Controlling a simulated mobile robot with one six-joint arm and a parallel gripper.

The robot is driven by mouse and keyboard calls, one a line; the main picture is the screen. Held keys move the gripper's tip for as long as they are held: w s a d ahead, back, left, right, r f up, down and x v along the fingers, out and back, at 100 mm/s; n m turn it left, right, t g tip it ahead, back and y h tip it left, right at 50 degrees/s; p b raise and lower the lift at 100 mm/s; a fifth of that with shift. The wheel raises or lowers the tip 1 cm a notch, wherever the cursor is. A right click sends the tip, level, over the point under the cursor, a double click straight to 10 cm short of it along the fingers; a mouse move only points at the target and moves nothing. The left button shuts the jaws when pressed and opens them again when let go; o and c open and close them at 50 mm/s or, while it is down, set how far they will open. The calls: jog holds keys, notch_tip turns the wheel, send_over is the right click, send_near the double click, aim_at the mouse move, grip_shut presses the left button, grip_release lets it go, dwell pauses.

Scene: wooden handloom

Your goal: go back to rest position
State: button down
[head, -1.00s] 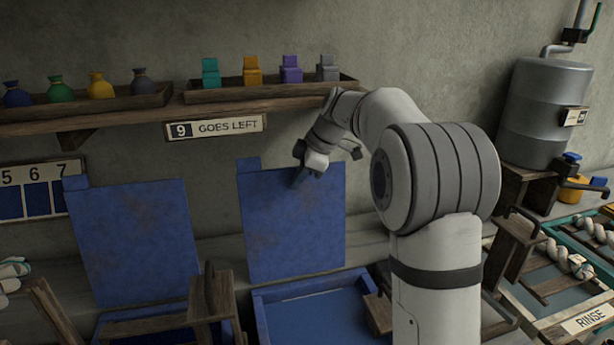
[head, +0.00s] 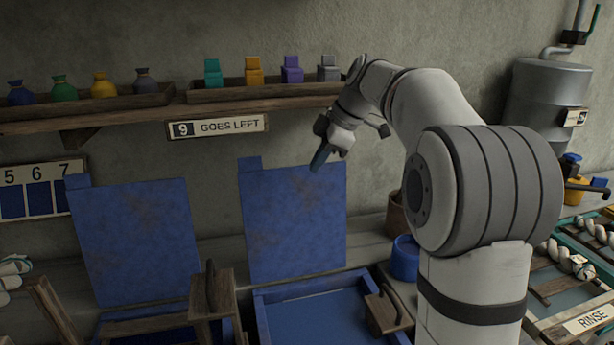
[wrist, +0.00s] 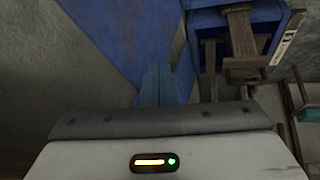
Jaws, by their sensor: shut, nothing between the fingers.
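My gripper (head: 319,158) is in the head view, in front of the top right part of the right blue panel (head: 290,225). Its fingers point down and are shut with nothing between them. In the wrist view my gripper (wrist: 156,82) shows its closed fingers against a blue surface. My arm reaches in from the right side of the head view. Whether the fingers touch the panel I cannot tell.
A wall shelf (head: 150,118) holds several small bags and coloured blocks, with a "9 GOES LEFT" sign (head: 218,126) below. A left blue panel (head: 135,240), a blue bin (head: 310,305), a blue bucket (head: 404,258) and a metal tank (head: 540,105) stand around.

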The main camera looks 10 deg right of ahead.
jog(key=s+d+f+m+h+p, duration=0.1)
jog(key=s+f+m+p, duration=0.1)
jog(key=s+m, duration=0.4)
jog(key=s+d+f+m+h+p, duration=0.2)
jog(key=s+f+m+p, duration=0.1)
jog(key=s, duration=1.1)
jog(key=s+d+f+m+h+p, duration=0.2)
jog(key=s+f+m, duration=0.3)
jog(key=s+m, duration=0.3)
jog(key=shift+s+d+m, duration=0.25)
jog(key=shift+s+m, duration=0.05)
jog(key=shift+s, duration=0.95)
